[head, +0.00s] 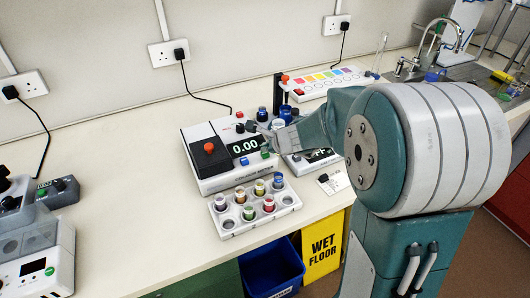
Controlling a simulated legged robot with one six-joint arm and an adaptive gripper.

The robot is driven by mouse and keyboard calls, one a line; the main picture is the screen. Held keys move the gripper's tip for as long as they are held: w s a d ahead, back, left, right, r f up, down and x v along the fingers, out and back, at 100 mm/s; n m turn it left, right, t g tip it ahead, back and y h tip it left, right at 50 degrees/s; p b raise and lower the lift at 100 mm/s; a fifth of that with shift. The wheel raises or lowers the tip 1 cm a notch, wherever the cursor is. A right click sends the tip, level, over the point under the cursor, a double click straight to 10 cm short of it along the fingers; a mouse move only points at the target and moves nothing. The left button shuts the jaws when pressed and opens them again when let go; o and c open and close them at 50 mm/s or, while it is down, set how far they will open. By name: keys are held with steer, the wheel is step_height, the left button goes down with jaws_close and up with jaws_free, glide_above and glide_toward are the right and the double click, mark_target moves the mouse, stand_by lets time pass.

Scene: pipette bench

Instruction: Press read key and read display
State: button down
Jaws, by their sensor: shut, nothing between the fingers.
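The white meter (213,178) stands on the bench left of centre. Its dark display (245,145) shows 0.00 in pale green digits. A green key (244,161) and a blue key (265,154) sit below the display; their labels are too small to read, so I cannot tell which is the read key. My gripper (266,130) is shut and empty, reaching in from the right just beside the display's right end. It hides part of the meter's right side, and I cannot tell whether it touches the meter.
A white rack (228,225) of several colour-capped vials stands in front of the meter. Dark and blue bottles (285,113) stand close behind my gripper. A second small device (298,168) lies to its right.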

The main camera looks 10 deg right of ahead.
mark_target(267, 154)
steer(key=shift+f, duration=0.35)
stand_by(0.3)
steer(key=shift+r, duration=0.95)
steer(key=shift+r, duration=3)
